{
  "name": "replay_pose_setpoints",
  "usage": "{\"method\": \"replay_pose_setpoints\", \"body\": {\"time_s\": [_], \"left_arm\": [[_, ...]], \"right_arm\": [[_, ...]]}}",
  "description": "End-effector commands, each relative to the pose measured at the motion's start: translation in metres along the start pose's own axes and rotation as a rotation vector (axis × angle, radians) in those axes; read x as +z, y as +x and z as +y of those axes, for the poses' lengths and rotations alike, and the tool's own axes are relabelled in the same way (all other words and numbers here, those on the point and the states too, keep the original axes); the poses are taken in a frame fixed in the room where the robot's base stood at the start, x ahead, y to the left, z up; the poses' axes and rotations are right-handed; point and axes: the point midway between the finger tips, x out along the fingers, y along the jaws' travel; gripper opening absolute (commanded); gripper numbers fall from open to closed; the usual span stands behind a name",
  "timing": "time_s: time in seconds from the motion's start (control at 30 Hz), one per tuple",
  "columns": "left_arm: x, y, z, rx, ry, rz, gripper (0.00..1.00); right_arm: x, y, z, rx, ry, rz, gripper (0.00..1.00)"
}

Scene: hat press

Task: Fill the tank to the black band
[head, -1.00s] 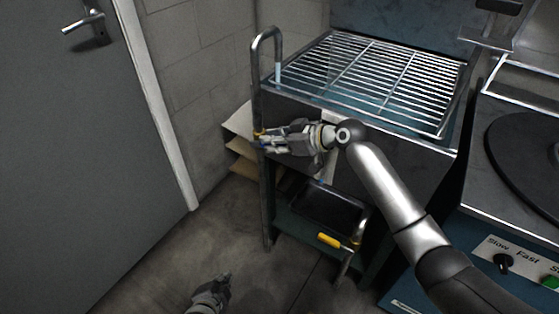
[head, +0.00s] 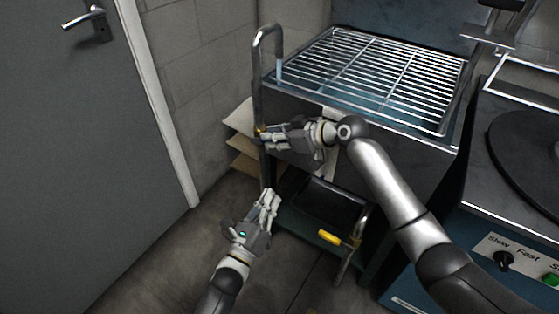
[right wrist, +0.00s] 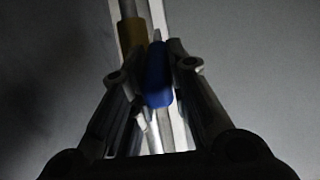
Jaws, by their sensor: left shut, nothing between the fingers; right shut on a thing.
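The tank (head: 290,100) stands at the back with a metal grid (head: 370,75) over its top. A hooked fill pipe (head: 257,90) rises at its left corner, with a pale stream (head: 279,70) below the spout. My right gripper (head: 262,140) is at this pipe. In the right wrist view its fingers (right wrist: 157,85) are shut on a blue valve handle (right wrist: 158,80), beside a brass fitting (right wrist: 132,38). My left gripper (head: 270,197) is shut and empty, below the right one near the pipe. I cannot make out the black band or the water level.
A yellow handle (head: 329,238) on a bent lower pipe (head: 350,258) is at the front of the stand. A dark tray (head: 328,204) sits beneath the tank. Cardboard sheets (head: 241,160) lean by the wall. A machine with knobs (head: 503,261) is at right; the floor at left is clear.

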Motion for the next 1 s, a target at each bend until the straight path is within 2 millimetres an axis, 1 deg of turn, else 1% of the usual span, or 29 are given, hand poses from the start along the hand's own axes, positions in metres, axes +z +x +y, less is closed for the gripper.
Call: {"method": "replay_pose_setpoints", "body": {"time_s": [0.03,0.17,0.27,0.5,0.67,0.8,0.9,1.0], "left_arm": [[0.001,0.003,-0.002,-0.009,0.014,-0.005,0.00],[0.002,0.014,-0.004,-0.015,0.025,-0.009,0.00],[0.003,0.030,-0.004,-0.014,0.023,-0.009,0.00],[0.003,0.076,-0.004,-0.014,0.021,-0.008,0.00],[0.003,0.103,-0.004,-0.013,0.020,-0.007,0.00],[0.022,0.106,-0.004,-0.012,0.025,-0.008,0.00],[0.032,0.108,-0.004,-0.012,0.025,-0.007,0.00],[0.038,0.110,-0.004,-0.011,0.022,-0.007,0.00]], "right_arm": [[-0.003,-0.001,0.001,0.002,-0.001,0.006,0.00],[-0.003,-0.001,0.001,0.002,-0.001,0.006,0.00],[-0.003,-0.001,0.001,0.002,-0.001,0.006,0.00],[-0.003,-0.001,0.001,0.002,-0.001,0.006,0.00],[-0.003,-0.001,0.001,0.002,-0.001,0.006,0.00],[-0.003,-0.001,0.001,0.003,-0.001,0.006,0.00],[-0.003,-0.001,0.001,0.003,-0.001,0.006,0.00],[-0.003,-0.001,0.001,0.003,-0.001,0.006,0.00]]}}
